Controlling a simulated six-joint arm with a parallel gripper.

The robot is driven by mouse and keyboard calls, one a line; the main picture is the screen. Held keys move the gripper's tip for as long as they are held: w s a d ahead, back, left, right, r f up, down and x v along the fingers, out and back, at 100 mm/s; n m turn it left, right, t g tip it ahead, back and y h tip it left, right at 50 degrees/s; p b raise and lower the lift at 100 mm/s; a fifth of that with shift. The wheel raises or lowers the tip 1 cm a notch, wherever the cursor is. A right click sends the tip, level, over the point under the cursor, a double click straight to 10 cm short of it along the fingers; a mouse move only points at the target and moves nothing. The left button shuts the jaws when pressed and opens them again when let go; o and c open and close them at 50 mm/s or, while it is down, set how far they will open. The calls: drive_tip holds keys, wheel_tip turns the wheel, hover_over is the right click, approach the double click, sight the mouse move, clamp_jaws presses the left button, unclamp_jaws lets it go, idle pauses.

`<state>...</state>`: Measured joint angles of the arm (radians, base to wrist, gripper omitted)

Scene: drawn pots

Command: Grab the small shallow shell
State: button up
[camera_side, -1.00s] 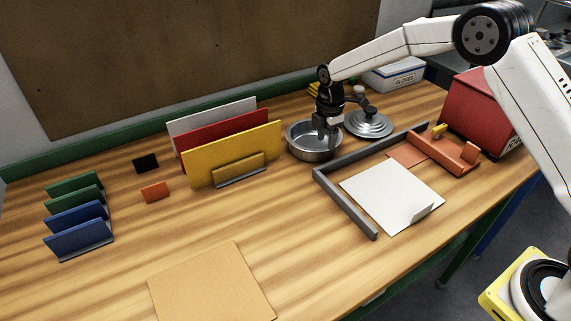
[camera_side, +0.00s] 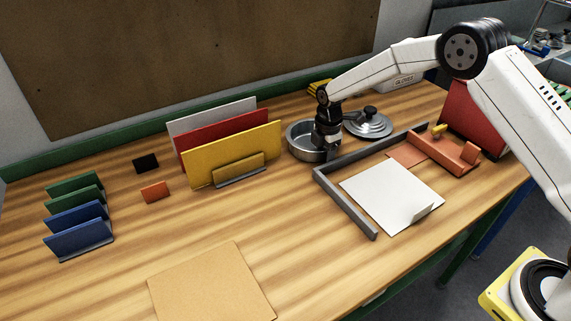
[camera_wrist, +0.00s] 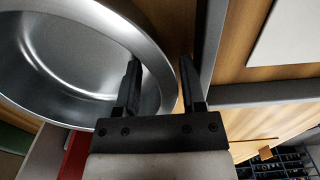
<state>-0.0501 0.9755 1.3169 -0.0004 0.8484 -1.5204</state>
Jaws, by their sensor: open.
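The small shallow shell (camera_side: 300,148) is an open round silver metal pan standing upright on the wooden bench, left of the grey rail. My gripper (camera_side: 329,157) is down at the shell's right side and hides part of its rim. In the wrist view the shell (camera_wrist: 70,60) fills the upper left and looks empty. There my gripper (camera_wrist: 160,63) is open, with one finger over the inside of the shell and the other outside, so the wall lies between them. I cannot tell whether either finger touches it.
A silver lid (camera_side: 368,124) with a dark knob lies behind and right of the shell. The grey rail (camera_side: 345,203) runs close by my gripper. A yellow panel (camera_side: 233,152) stands to the left.

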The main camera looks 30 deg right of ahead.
clamp_jaws()
idle(0.4)
drive_tip(key=shift+r, duration=0.8)
drive_tip(key=s+r, duration=1.1)
drive_tip(key=s, duration=0.3)
drive_tip(key=shift+d+r, duration=0.25)
drive_tip(key=shift+d, duration=0.05)
